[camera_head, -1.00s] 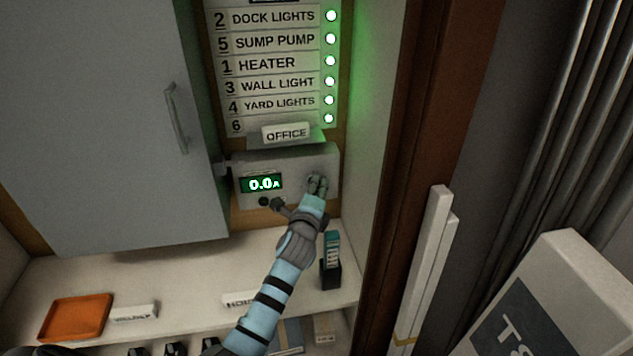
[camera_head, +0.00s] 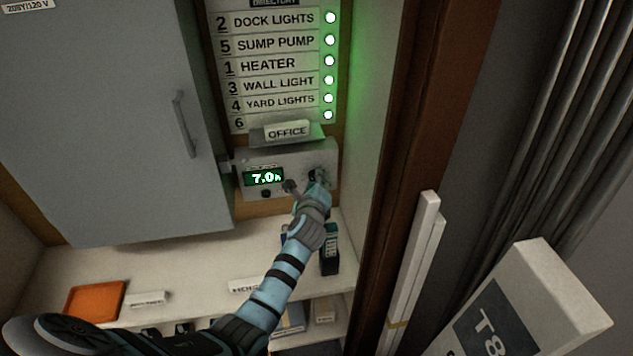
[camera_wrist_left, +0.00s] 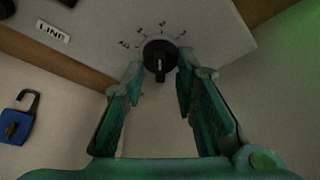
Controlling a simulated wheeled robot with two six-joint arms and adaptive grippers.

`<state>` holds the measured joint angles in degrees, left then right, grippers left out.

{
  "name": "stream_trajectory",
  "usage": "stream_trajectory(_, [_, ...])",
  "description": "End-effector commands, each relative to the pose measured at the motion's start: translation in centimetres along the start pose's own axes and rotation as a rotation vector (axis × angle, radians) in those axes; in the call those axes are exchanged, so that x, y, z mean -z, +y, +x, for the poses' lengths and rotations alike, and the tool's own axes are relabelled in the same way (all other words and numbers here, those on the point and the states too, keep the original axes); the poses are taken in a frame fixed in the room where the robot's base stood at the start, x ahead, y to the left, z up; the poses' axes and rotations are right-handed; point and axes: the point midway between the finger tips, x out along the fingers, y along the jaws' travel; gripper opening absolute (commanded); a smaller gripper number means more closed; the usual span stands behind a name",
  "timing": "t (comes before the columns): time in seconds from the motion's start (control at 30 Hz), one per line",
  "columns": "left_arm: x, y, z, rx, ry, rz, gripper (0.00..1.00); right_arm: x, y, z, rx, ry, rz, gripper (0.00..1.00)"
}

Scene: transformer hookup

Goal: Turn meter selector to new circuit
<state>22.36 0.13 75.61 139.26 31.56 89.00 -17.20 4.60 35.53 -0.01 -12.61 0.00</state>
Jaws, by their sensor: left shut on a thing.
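The meter (camera_head: 283,157) is a pale grey box on the wall below the directory board, with a green lit display (camera_head: 264,177) reading 7.0A. Its selector is a black round knob (camera_wrist_left: 159,55) with a raised grip and a ring of small marks around it, too small to read surely. My left gripper (camera_head: 318,177) is at the meter's right side and partly hides the knob in the head view. In the left wrist view, the green fingers of this gripper (camera_wrist_left: 159,78) are on both sides of the knob, shut on it. My right gripper is not in view.
The directory board (camera_head: 275,70) has several green lights down its right side. A grey cabinet door (camera_head: 120,130) stands left of the meter. Below are a shelf with an orange tray (camera_head: 95,300) and a dark holder (camera_head: 329,258).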

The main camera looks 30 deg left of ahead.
Motion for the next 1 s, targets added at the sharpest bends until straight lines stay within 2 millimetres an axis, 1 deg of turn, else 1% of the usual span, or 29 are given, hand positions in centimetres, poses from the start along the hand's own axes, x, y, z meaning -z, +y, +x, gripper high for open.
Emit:
stream_trajectory(0.17, [0.0,0.0,0.0,0.001,0.0,0.0,0.0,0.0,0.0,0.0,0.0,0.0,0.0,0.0])
stream_trajectory(0.2, [0.0,0.0,0.0,0.001,0.0,0.0,0.33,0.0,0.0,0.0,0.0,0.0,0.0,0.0])
stream_trajectory(0.27, [0.0,0.0,0.0,0.001,0.0,-0.001,0.42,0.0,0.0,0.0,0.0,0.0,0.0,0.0])
stream_trajectory(0.57, [0.0,0.0,-0.1,0.001,0.0,-0.001,0.42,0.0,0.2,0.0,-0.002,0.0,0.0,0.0])
stream_trajectory(0.67, [0.1,0.0,-0.9,0.002,0.001,-0.001,0.42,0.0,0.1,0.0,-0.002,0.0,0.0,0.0])
stream_trajectory(0.77, [0.1,0.0,-2.8,0.002,0.001,-0.004,0.42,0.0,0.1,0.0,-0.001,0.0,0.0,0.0])
stream_trajectory(0.9, [0.1,0.0,-6.9,0.001,0.002,-0.005,0.42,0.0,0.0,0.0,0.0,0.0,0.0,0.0])
stream_trajectory(1.0, [0.1,0.1,-9.4,-0.001,0.002,-0.004,0.42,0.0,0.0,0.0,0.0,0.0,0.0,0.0])
